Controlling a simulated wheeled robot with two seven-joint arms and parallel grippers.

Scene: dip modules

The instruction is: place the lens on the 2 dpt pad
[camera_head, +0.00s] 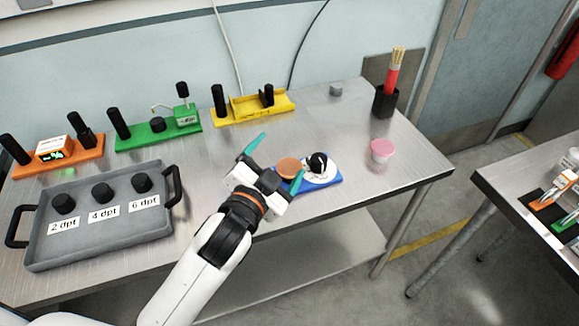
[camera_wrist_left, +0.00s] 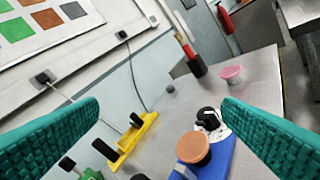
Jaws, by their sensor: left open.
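The grey tray (camera_head: 100,241) at the left holds three round black pads labelled 2 dpt, 4 dpt and 6 dpt. The 2 dpt pad (camera_head: 63,203) is the leftmost, and no lens shows on it. I cannot make out a clear lens in either view. My left gripper (camera_head: 275,162) is open, its teal fingers spread, close to the left of the blue module (camera_head: 323,184). That module carries an orange-brown round pad (camera_head: 289,167) and a white part with a black piece (camera_head: 319,164). In the left wrist view, the orange-brown pad (camera_wrist_left: 193,148) shows between the fingers, nothing gripped. My right gripper is out of view.
Orange (camera_head: 85,155), green (camera_head: 150,137) and yellow (camera_head: 270,110) modules stand along the wall side. A pink-topped cup (camera_head: 382,149) and a black holder with a red brush (camera_head: 385,103) are at the right.

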